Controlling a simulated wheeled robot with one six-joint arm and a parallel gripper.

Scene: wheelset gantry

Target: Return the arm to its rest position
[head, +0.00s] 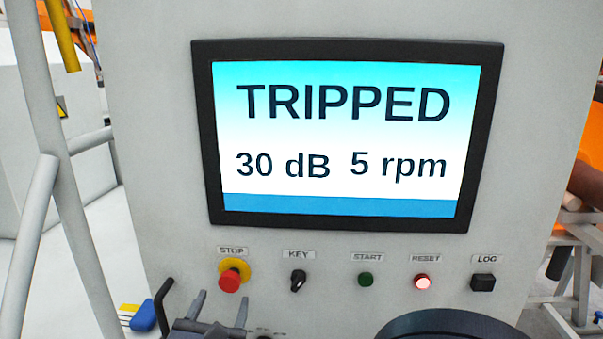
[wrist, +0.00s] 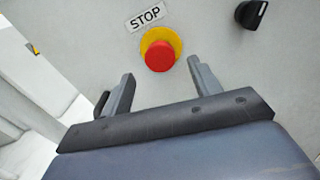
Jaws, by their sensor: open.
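My gripper (wrist: 158,85) is open and empty in the wrist view, its two fingers apart below the red STOP button (wrist: 161,55) with its yellow collar. In the head view my gripper (head: 218,310) shows at the bottom edge, below the STOP button (head: 230,281). I cannot tell how far the fingertips are from the panel. The control panel (head: 165,130) carries a screen (head: 345,135) reading TRIPPED, 30 dB, 5 rpm. The rest of my arm is mostly out of view.
Right of STOP sit the KEY switch (head: 298,281), green START button (head: 365,279), lit RESET button (head: 422,282) and black LOG button (head: 482,282). Grey rails (head: 50,150) stand at the left. A metal frame (head: 578,250) and orange parts (head: 570,130) are at the right.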

